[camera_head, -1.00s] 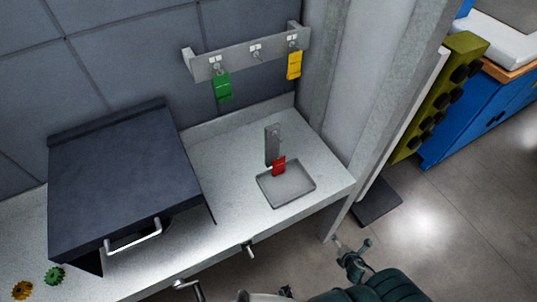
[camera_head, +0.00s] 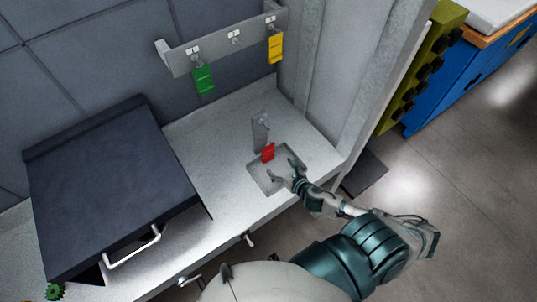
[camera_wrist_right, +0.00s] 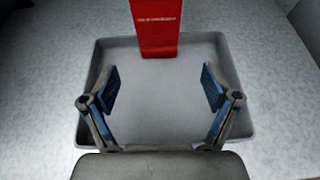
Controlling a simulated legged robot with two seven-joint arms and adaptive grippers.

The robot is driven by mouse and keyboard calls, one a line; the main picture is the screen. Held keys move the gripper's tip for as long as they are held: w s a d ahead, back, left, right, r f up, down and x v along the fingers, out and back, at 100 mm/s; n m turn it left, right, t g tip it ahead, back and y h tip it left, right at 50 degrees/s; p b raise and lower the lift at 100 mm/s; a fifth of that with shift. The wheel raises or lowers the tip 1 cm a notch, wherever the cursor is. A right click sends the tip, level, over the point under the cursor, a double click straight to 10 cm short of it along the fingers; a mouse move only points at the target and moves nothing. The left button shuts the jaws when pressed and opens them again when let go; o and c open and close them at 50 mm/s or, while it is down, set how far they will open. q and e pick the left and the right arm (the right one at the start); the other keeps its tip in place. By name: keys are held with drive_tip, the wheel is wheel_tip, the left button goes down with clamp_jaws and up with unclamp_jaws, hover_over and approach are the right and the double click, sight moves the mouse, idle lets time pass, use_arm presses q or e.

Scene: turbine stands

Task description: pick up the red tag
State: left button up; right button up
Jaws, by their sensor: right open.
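The red tag (camera_head: 268,152) hangs upright from a small grey stand (camera_head: 259,131) at the back edge of a shallow grey tray (camera_head: 259,180) on the counter. In the right wrist view the red tag (camera_wrist_right: 156,28) is at the top centre, beyond the fingertips. My right gripper (camera_head: 282,170) is open and empty over the tray, in front of the tag and apart from it. Its two blue-padded fingers (camera_wrist_right: 158,88) stand wide apart on either side of the tag's line. My left gripper is not in view.
A green tag (camera_head: 204,80) and a yellow tag (camera_head: 275,47) hang on a wall rack (camera_head: 222,43). A dark box with a handle (camera_head: 108,180) fills the counter's left. A pale post (camera_head: 374,85) stands right of the counter. The counter around the tray is clear.

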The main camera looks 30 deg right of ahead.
sight(268, 157)
drive_tip(key=x, duration=0.2)
drive_tip(key=shift+w+a, duration=0.15)
drive_tip(key=shift+w, duration=0.25)
drive_tip(key=x, duration=0.5)
drive_tip(key=shift+f, duration=0.2)
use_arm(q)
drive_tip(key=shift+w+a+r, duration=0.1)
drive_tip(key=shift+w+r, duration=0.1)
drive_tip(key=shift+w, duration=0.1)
use_arm(e)
drive_tip(key=c, duration=1.1)
drive_tip(key=shift+r, duration=0.1)
drive_tip(key=shift+r, duration=0.4)
drive_tip(key=r, duration=0.2)
drive_tip(key=shift+s+r+p, duration=0.3)
drive_tip(key=shift+s+p, duration=0.05)
use_arm(q)
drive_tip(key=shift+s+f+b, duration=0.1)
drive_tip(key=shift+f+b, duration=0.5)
drive_tip(key=shift+b, duration=0.15)
use_arm(e)
drive_tip(key=s+a, duration=0.2)
drive_tip(key=s, duration=0.2)
drive_tip(key=s+a+r, duration=0.1)
drive_tip(key=s+a, duration=0.1)
drive_tip(key=s, duration=0.3)
drive_tip(key=s+a, duration=0.2)
drive_tip(key=s, duration=0.3)
drive_tip(key=shift+s+r, duration=0.1)
drive_tip(key=shift+r, duration=0.2)
